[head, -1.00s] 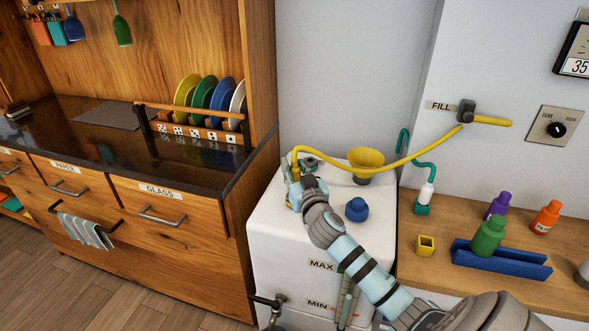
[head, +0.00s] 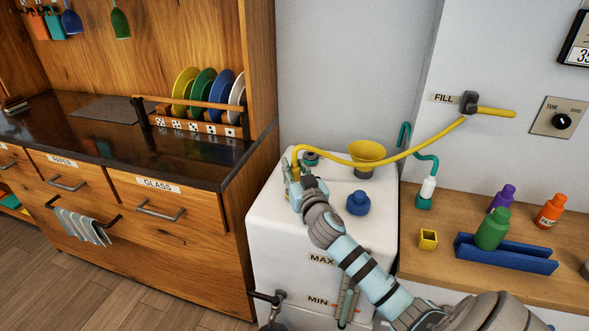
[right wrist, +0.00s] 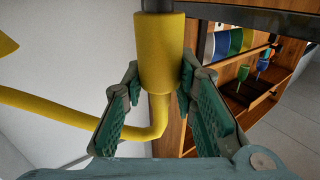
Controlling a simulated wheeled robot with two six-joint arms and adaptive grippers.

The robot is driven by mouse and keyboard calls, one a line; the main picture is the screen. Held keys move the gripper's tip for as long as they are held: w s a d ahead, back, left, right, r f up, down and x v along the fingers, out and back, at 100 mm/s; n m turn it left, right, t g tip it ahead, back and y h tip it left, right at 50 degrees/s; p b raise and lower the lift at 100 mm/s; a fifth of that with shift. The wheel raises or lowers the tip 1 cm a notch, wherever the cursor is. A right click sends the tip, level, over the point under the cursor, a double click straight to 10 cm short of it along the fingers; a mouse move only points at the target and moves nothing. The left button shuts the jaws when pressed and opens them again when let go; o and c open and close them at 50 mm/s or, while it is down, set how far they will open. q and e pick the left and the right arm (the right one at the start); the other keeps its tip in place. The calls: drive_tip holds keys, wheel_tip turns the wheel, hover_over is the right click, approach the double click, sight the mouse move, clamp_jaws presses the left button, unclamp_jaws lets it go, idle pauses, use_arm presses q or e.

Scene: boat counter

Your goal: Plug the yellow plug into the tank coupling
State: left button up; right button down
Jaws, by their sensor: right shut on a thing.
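My right gripper (head: 294,178) is at the back left corner of the white tank's top (head: 330,222). It is shut on the yellow plug (right wrist: 158,55), a thick yellow cylinder with a grey end, upright between the teal fingers (right wrist: 158,95) in the right wrist view. A yellow hose (head: 400,153) runs from the plug to the FILL fitting on the wall. A small grey-green fitting (head: 311,158), which looks like the tank coupling, is just right of the plug in the head view. Whether they touch cannot be told. My left gripper is not in view.
A yellow funnel (head: 367,154) and a blue cap (head: 358,203) are on the tank right of my gripper. The wooden counter (head: 415,262) on the right bears bottles and a blue tray (head: 505,258). The wooden cabinet (head: 190,215) stands left.

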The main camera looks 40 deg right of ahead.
drive_tip(key=shift+f+b, duration=0.45)
drive_tip(key=shift+f, duration=0.05)
drive_tip(key=c, duration=1.2)
unclamp_jaws()
drive_tip(key=shift+s+a, duration=0.1)
drive_tip(key=shift+s, duration=0.2)
drive_tip(key=v, duration=1.1)
drive_tip(key=shift+s+a, duration=0.15)
drive_tip(key=shift+s, duration=0.1)
drive_tip(key=shift+w, duration=0.1)
